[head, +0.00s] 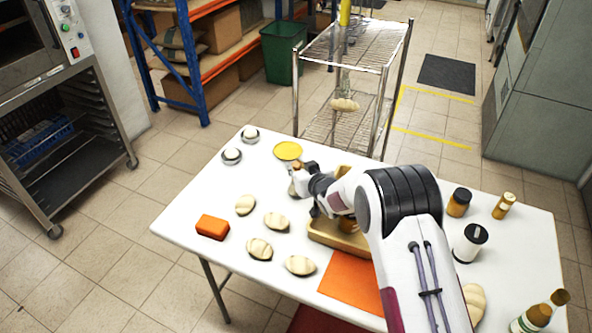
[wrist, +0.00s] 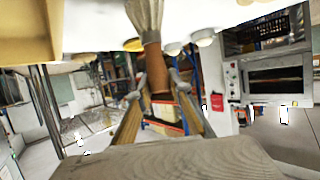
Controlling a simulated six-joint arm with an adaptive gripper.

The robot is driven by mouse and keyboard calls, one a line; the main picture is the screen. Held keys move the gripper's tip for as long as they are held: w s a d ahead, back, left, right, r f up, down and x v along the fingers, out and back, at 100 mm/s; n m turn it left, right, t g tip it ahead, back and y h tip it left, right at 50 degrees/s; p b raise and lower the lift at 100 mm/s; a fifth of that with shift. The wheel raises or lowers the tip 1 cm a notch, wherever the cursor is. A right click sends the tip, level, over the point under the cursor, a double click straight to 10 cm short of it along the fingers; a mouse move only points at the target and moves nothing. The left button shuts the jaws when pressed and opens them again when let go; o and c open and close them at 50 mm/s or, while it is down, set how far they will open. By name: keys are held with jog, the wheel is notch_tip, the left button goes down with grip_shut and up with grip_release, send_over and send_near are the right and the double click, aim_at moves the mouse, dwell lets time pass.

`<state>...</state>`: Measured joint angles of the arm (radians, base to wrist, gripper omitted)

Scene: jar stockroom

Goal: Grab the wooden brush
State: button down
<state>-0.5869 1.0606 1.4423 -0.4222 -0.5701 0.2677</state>
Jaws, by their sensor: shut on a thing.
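The wooden brush shows best in the wrist view, with pale bristles (wrist: 146,14) and a brown wooden handle (wrist: 157,72). My gripper (wrist: 158,84) is shut on the handle, one finger on each side, with the bristles beyond the fingertips. In the head view my gripper (head: 304,182) is over the white table, at the left end of the wooden tray. Only small parts of the brush show there, beside the fingers. I cannot tell whether the bristles touch the table.
The wooden tray (head: 325,234) lies partly under my arm. Several loaves and an orange block (head: 212,227) lie at left and front. An orange mat (head: 352,282) and several jars and bottles are on the right.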

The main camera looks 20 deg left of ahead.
jog(key=shift+r, duration=4.25)
